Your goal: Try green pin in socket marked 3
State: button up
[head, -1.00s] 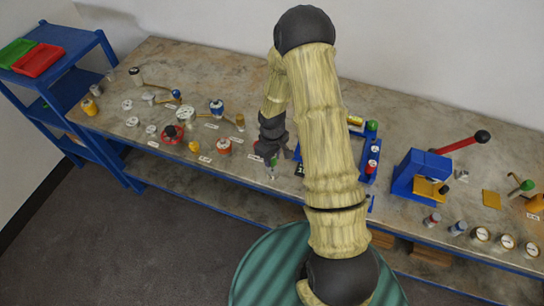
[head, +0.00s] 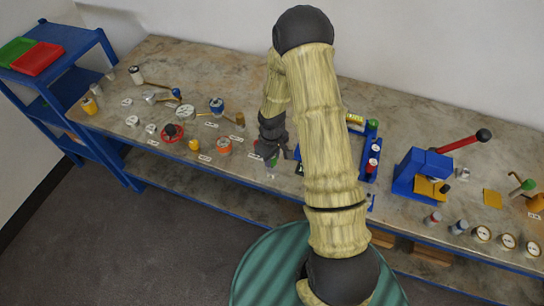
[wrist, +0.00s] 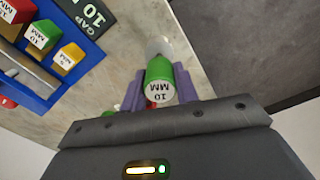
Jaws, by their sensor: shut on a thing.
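My gripper (wrist: 160,92) has purple fingers shut on a green pin (wrist: 158,71) with a white end face marked 10 MM. A grey metallic part (wrist: 158,47) shows just beyond the green body. I cannot tell whether it is the pin's own shank or a socket. In the head view, my gripper (head: 274,157) is low over the bench near its front edge, with a bit of green at its tip. Small white label plates lie along the bench, but their numbers are too small to read, so the socket marked 3 cannot be told apart.
A blue rack (wrist: 45,92) with red, green and yellow labelled pieces stands beside my gripper, with a black GAP 10 plate (wrist: 84,16). Left on the bench (head: 100,120) are an orange-topped vessel (head: 224,145) and a red flanged one (head: 171,132). A blue press (head: 420,172) stands right.

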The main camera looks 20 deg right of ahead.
jog(key=shift+f, duration=0.3)
dwell(0.9)
jog(key=shift+d, duration=0.1)
jog(key=shift+s, duration=0.1)
jog(key=shift+r, duration=0.2)
jog(key=shift+r+p, duration=0.35)
jog(key=shift+r, duration=0.2)
jog(key=shift+f+b, duration=0.65)
jog(key=shift+f, duration=0.2)
dwell(1.4)
jog(key=shift+r, duration=0.15)
dwell(0.8)
jog(key=shift+r+p, duration=0.65)
jog(key=shift+r, duration=0.05)
jog(key=shift+r, duration=0.1)
